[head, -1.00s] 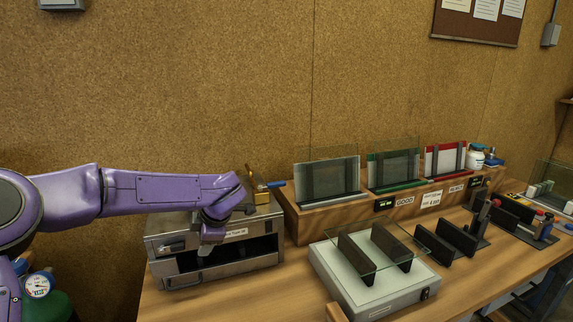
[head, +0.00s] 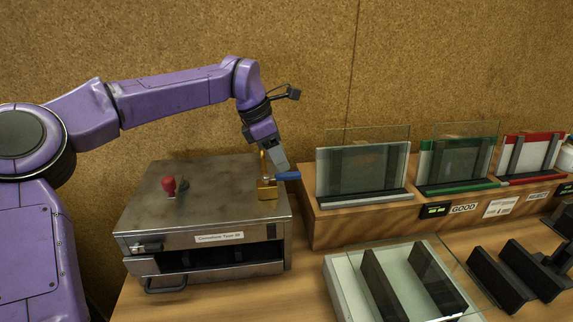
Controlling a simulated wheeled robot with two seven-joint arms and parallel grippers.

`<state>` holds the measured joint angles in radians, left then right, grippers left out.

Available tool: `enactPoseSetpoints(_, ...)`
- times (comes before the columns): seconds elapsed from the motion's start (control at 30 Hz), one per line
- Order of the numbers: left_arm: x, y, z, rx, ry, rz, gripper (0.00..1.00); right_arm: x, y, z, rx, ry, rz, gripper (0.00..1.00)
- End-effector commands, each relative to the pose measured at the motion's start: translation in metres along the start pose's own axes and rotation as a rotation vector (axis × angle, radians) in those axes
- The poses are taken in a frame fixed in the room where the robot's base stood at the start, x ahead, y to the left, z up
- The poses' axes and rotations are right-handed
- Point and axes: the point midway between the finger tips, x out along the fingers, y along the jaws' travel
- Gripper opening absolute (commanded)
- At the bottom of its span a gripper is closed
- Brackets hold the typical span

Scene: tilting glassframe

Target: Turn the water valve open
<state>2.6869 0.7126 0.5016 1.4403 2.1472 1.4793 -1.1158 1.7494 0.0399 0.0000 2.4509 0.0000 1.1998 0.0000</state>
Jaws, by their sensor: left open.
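The water valve (head: 267,188) is a brass body on the right side of the metal box's top. Its blue lever handle (head: 287,176) points to the right. A thin copper-coloured pipe rises behind the valve. My left gripper (head: 279,168) is pointed down at the valve, right at the blue handle. Its fingers are small and partly hidden, and I cannot tell whether they touch the handle. My right gripper is not in view.
The metal box (head: 205,213) has a red knob (head: 169,186) on top and an open slot in front. A wooden rack (head: 330,232) with glass panes stands close on the right. A white plate stand (head: 345,288) with black bars and glass is in front.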

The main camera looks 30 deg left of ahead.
Motion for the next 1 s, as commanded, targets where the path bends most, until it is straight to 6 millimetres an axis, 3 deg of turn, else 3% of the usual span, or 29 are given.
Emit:
enactPoseSetpoints(0.2,0.032,0.000,0.000,0.000,0.002,0.000,0.47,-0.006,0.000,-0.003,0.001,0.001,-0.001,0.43)
enactPoseSetpoints(0.5,0.039,0.000,0.000,-0.001,0.001,0.000,0.47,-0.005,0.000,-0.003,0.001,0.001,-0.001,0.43)
enactPoseSetpoints(0.53,0.039,0.000,0.000,-0.001,0.001,0.000,0.44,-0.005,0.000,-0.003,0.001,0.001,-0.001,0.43)
enactPoseSetpoints(0.67,0.039,0.000,0.000,0.000,0.001,0.001,0.01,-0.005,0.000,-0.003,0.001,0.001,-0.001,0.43)
enactPoseSetpoints(1.0,0.040,0.003,0.002,-0.017,0.001,0.008,0.00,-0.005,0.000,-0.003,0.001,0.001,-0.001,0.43)
